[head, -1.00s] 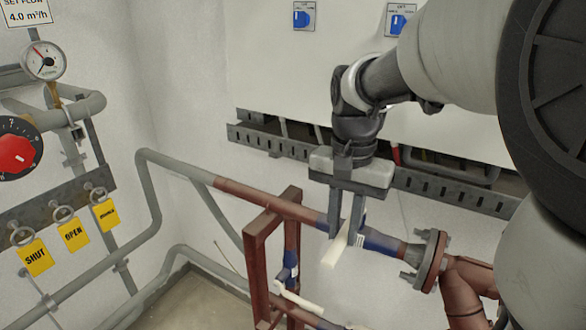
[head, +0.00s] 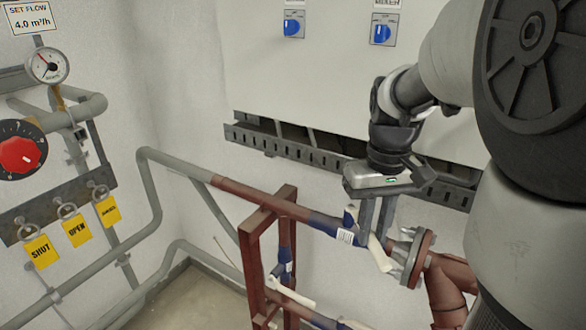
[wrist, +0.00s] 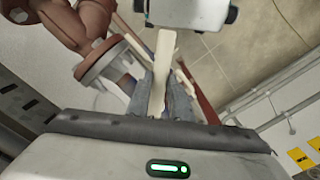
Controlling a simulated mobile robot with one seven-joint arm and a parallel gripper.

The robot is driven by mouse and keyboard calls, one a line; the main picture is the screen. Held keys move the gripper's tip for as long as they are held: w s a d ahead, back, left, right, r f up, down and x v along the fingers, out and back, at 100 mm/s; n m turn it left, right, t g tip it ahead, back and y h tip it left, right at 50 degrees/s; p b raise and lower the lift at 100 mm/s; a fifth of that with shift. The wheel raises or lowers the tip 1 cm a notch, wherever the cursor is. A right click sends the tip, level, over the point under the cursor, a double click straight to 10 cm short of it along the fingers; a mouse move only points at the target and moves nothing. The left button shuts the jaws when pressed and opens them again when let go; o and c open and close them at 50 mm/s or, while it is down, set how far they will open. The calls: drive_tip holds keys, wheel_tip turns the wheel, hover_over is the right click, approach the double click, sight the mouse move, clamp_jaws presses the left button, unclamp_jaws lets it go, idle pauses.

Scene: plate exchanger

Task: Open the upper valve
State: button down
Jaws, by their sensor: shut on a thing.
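The upper valve (head: 325,224) is a blue body with a white label on the upper, mostly brown pipe. Its cream lever (head: 381,256) points down and to the right, at an angle closer to the pipe's line than straight across it. My gripper (head: 373,238) is shut on this lever, with its fingers pointing down on either side. In the wrist view the lever (wrist: 164,62) passes between my two grey fingers (wrist: 164,98) and sticks out beyond them. The lever's pivot is partly hidden by my fingers.
A bolted flange (head: 420,258) stands just right of the lever. A brown frame (head: 253,265) and another cream lever (head: 291,294) are at lower left. Yellow tags (head: 76,231) hang on hooks at left, below a red knob (head: 20,154) and a gauge (head: 47,66).

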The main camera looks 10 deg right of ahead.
drive_tip(key=shift+d+n, duration=0.5)
drive_tip(key=shift+d, duration=0.05)
drive_tip(key=c, duration=1.6)
unclamp_jaws()
drive_tip(key=shift+r, duration=0.15)
wheel_tip(320, 180, up, 17)
drive_tip(key=shift+r+p, duration=0.1)
drive_tip(key=shift+p, duration=0.9)
